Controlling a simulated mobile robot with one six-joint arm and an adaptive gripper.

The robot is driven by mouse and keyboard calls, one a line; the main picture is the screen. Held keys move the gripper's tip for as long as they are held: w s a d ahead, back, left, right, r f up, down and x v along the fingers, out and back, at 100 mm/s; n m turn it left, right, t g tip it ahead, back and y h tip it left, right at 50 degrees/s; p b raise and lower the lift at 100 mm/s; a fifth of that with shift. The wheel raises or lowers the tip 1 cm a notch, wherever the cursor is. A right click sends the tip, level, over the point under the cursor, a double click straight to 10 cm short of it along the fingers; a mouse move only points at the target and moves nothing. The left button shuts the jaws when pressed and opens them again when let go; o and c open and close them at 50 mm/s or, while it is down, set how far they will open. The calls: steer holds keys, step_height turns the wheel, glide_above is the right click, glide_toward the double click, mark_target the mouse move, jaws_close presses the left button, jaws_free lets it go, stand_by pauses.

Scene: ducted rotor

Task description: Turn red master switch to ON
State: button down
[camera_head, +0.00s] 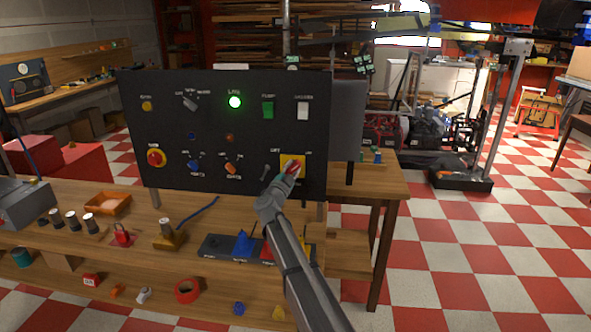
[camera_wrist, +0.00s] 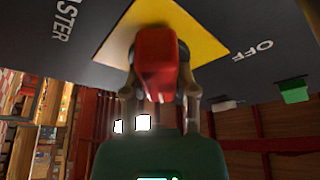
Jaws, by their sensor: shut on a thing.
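The red master switch (camera_head: 292,168) is a red handle on a yellow plate at the lower right of the black panel (camera_head: 205,130). In the wrist view the red handle (camera_wrist: 156,65) stands out from the yellow plate (camera_wrist: 205,38), with "OFF" lettering to its right and part of "MASTER" to its left. My gripper (camera_head: 289,172) reaches up to the handle from below. In the wrist view my gripper (camera_wrist: 160,92) has one finger on each side of the handle and is shut on it. The "ON" mark cannot be made out.
The panel also carries a lit green lamp (camera_head: 235,102), a green switch (camera_head: 268,110), a white switch (camera_head: 303,110), a red button (camera_head: 156,158) and blue and orange knobs. The wooden bench (camera_head: 130,230) below holds small parts and a dark tray. Checkered floor lies open at right.

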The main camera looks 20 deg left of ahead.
steer(key=shift+d, duration=0.1)
steer(key=shift+c, duration=2)
jaws_free()
steer(key=shift+s, duration=0.1)
